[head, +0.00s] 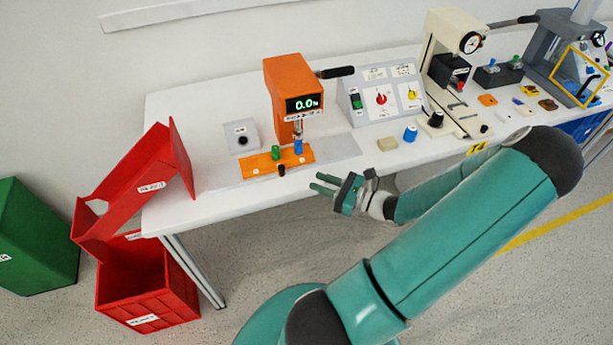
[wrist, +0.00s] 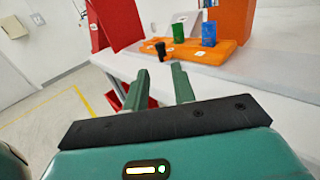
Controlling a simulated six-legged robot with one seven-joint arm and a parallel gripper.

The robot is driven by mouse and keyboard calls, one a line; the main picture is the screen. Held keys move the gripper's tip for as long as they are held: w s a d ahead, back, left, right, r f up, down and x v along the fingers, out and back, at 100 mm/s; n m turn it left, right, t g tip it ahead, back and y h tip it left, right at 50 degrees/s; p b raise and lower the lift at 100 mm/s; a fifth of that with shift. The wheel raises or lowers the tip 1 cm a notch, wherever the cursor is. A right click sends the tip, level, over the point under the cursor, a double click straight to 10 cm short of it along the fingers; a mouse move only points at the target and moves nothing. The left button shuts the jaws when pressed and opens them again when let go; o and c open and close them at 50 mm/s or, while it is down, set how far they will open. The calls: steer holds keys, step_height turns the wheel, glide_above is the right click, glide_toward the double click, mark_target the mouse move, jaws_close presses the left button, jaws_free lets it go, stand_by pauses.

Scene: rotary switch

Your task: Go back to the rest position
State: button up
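My gripper (head: 325,184) is just off the front edge of the white table, in front of the orange press. In the wrist view its two green fingers (wrist: 160,88) stand apart with nothing between them. The rotary switch panel (head: 382,96), a sloped grey box with a red and a yellow knob, stands on the table right of the orange press (head: 292,80). My gripper is apart from the panel and touches nothing that I can see.
An orange fixture plate (head: 262,164) holds green, blue and black pegs; it also shows in the wrist view (wrist: 205,52). Red bins (head: 147,285) stand at the table's left end. Loose blocks and a cream press (head: 446,45) are to the right. The floor in front is clear.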

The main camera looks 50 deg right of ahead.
steer(key=shift+s+d, duration=0.1)
steer(key=shift+s, duration=0.35)
steer(key=shift+w, duration=0.1)
steer(key=w+a+r+n+g+y, duration=0.2)
steer(key=w+a+r+n+g, duration=0.15)
steer(key=a+n+g, duration=0.45)
steer(key=w+a+r+n+g+y, duration=0.2)
steer(key=w+a+r+n+g, duration=0.15)
steer(key=a+n+g, duration=0.55)
steer(key=s+a+r+n+t+h, duration=0.2)
steer(key=a+r+n+t+h, duration=0.3)
steer(key=a+r+n, duration=1.1)
step_height(320, 180, up, 3)
steer(key=shift+s+a+f+n+h, duration=0.1)
steer(key=shift+s+a+n+h, duration=0.25)
steer(key=shift+h, duration=0.85)
